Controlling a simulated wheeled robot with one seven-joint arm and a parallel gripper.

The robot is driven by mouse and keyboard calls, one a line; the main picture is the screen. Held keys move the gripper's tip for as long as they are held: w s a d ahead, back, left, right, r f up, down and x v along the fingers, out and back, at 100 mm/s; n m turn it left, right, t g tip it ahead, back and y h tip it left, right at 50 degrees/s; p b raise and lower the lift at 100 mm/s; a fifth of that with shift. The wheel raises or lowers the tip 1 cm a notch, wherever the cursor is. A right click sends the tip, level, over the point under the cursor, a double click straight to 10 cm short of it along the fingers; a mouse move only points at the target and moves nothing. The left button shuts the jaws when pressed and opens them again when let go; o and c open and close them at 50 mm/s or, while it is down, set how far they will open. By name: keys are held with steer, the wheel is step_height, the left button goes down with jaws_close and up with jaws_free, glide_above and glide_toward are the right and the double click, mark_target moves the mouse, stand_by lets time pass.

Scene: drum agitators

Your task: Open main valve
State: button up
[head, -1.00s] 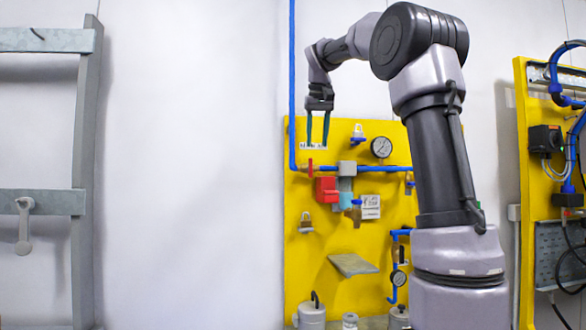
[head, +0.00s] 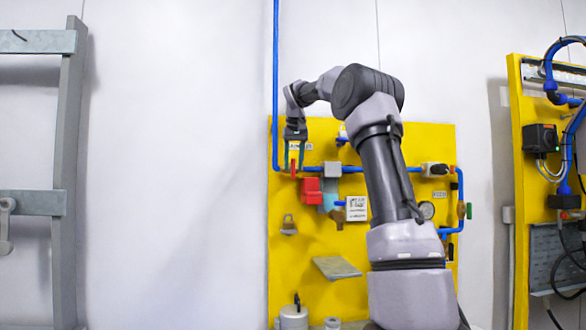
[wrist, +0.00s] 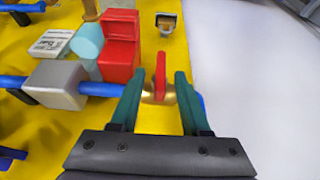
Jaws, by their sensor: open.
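The main valve has a narrow red handle (wrist: 161,76) on a brass body (wrist: 150,94), in line with the blue pipe. The red handle also shows in the head view (head: 293,169), upright and across the level pipe. My gripper (head: 294,163) points down at it from above. In the wrist view the two green fingers of my gripper (wrist: 159,78) are apart, one on each side of the handle, with visible gaps. Nothing is held. Part of the brass body is hidden by the left finger.
A grey block (head: 333,169) and a red box-shaped lockout (head: 311,190) sit right of the valve on the yellow panel (head: 290,265). A padlock (head: 288,225) hangs below. The blue riser pipe (head: 276,60) runs close on the left. White wall beyond is clear.

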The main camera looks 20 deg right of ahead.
steer(key=shift+x, duration=0.8)
jaws_close()
